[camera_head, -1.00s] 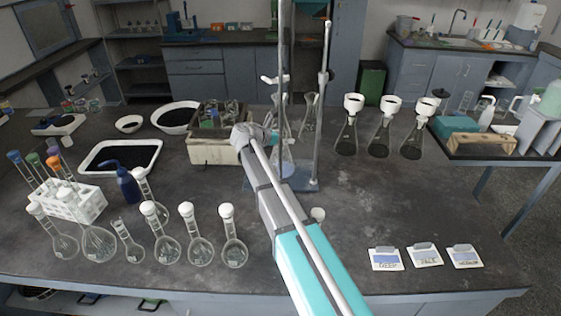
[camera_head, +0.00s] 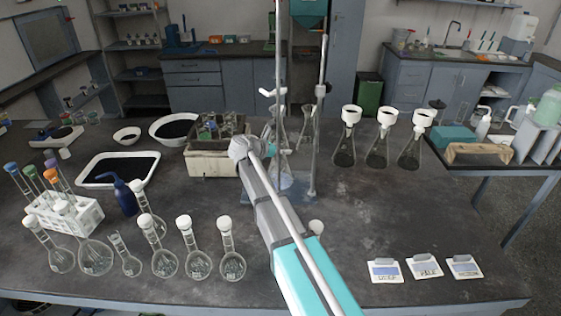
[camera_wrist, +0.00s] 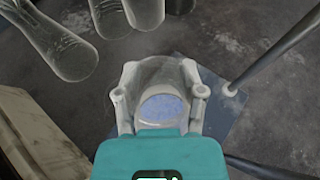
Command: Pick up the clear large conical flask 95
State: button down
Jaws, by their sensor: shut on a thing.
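In the wrist view my gripper (camera_wrist: 160,93) is closed around a clear, round glass piece (camera_wrist: 162,80), which I take to be the conical flask. A pale blue patch shows through it. The flask's label is not readable, and its full shape is hidden by the fingers and the teal gripper body. It is over or beside the blue base plate of a stand; I cannot tell whether it touches the plate.
The stand's metal rods (camera_head: 318,120) rise close to my arm. Clear glassware (camera_wrist: 58,45) lies at upper left in the wrist view. A pale box (camera_head: 212,164) stands left of the stand. Several funnel-topped flasks (camera_head: 380,148) stand right.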

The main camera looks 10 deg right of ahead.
jog(key=shift+r+p, duration=1.9)
jog(key=a, duration=0.1)
jog(key=s+a, duration=0.1)
jog(key=a, duration=0.1)
jog(key=shift+s+f, duration=0.2)
jog(key=shift+s, duration=0.05)
jog(key=s+a, duration=0.6)
jog(key=a, duration=0.7)
jog(key=shift+s, duration=0.2)
jog(key=shift+a, duration=0.1)
jog(key=shift+r+p, duration=1.2)
jog(key=shift+r, duration=0.15)
